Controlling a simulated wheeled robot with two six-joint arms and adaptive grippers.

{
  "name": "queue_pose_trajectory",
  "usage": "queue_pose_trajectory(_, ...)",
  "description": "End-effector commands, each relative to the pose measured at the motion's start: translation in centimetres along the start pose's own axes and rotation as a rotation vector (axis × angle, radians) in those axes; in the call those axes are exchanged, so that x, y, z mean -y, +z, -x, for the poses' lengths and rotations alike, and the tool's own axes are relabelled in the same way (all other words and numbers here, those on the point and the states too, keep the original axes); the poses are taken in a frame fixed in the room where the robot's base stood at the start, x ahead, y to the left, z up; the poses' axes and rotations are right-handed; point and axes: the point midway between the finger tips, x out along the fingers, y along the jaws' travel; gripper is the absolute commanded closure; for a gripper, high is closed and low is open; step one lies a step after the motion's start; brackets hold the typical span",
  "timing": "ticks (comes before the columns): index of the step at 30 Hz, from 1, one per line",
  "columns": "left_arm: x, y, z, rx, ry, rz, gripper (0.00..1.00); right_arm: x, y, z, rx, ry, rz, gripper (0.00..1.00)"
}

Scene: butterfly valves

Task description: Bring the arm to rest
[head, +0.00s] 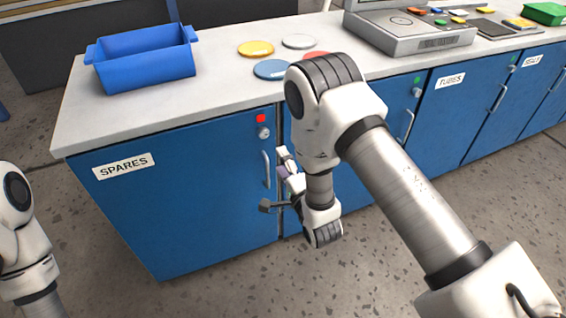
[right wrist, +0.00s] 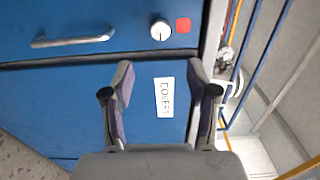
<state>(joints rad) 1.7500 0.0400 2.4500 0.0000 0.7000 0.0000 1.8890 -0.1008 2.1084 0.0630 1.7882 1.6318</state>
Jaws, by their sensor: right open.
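My right arm reaches in from the lower right in the head view. Its gripper (head: 284,184) is low in front of the blue cabinet fronts, near the seam right of the SPARES door (head: 190,200), partly hidden by my own wrist. In the right wrist view the gripper (right wrist: 162,72) has its two fingers apart with nothing between them. A blue door with a white label (right wrist: 165,97) lies beyond the fingers. Of my left arm only a part shows at the left edge of the head view; its gripper is out of frame.
A door handle (head: 266,169) is close to the right gripper, below a knob (head: 263,133) and a red light (head: 261,118). On the grey worktop (head: 215,100) stand a blue bin (head: 145,62), several coloured discs and a grey device (head: 415,38). Floor in front is clear.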

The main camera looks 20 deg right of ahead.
Motion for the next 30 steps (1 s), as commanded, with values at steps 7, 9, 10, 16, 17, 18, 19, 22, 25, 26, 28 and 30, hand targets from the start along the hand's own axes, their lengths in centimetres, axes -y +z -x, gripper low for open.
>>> queue_pose_trajectory(7, 0.0, 0.0, 0.0, 0.0, 0.0, 0.0, 0.42, 0.0, 0.0, 0.0, 0.0, 0.0, 0.0, 0.41)
queue_pose_trajectory(9, 0.0, 0.0, 0.0, 0.0, 0.0, 0.0, 0.42, 0.0, 0.0, 0.0, 0.0, 0.0, 0.0, 0.41)
queue_pose_trajectory(10, 0.0, 0.0, 0.0, 0.0, 0.0, 0.0, 0.42, 0.0, 0.0, 0.0, 0.0, 0.0, 0.0, 0.41)
queue_pose_trajectory(16, 0.0, 0.0, 2.7, 0.001, 0.0, 0.0, 0.42, 1.2, -0.7, 0.7, -0.017, 0.031, -0.005, 0.41)
queue_pose_trajectory(17, 0.0, 0.0, 3.8, 0.001, 0.0, 0.0, 0.42, 1.5, -1.1, 1.4, -0.027, 0.055, -0.008, 0.41)
queue_pose_trajectory(18, 0.0, 0.0, 5.5, 0.0, 0.0, 0.0, 0.42, 1.2, -1.9, 3.0, -0.045, 0.13, -0.011, 0.41)
queue_pose_trajectory(19, -0.1, 0.0, 6.5, 0.0, 0.0, 0.0, 0.42, 0.1, -2.5, 4.6, -0.054, 0.226, 0.015, 0.41)
queue_pose_trajectory(22, -0.1, 0.0, 8.3, -0.001, 0.0, 0.0, 0.42, -4.8, -3.6, 11.0, -0.005, 0.585, 0.25, 0.41)
queue_pose_trajectory(25, -0.1, 0.0, 9.3, 0.0, 0.0, 0.0, 0.42, -8.5, -3.8, 18.8, 0.194, 0.928, 0.536, 0.41)
queue_pose_trajectory(26, -0.1, 0.0, 9.4, 0.0, 0.0, 0.0, 0.42, -9.4, -3.7, 21.3, 0.286, 1.02, 0.622, 0.41)
queue_pose_trajectory(28, -0.1, 0.0, 9.2, 0.0, 0.0, 0.0, 0.42, -10.8, -3.4, 26.7, 0.54, 1.186, 0.808, 0.41)
queue_pose_trajectory(30, -0.1, 0.0, 9.0, 0.0, 0.0, 0.0, 0.42, -11.4, -3.0, 30.7, 0.796, 1.268, 0.953, 0.41)
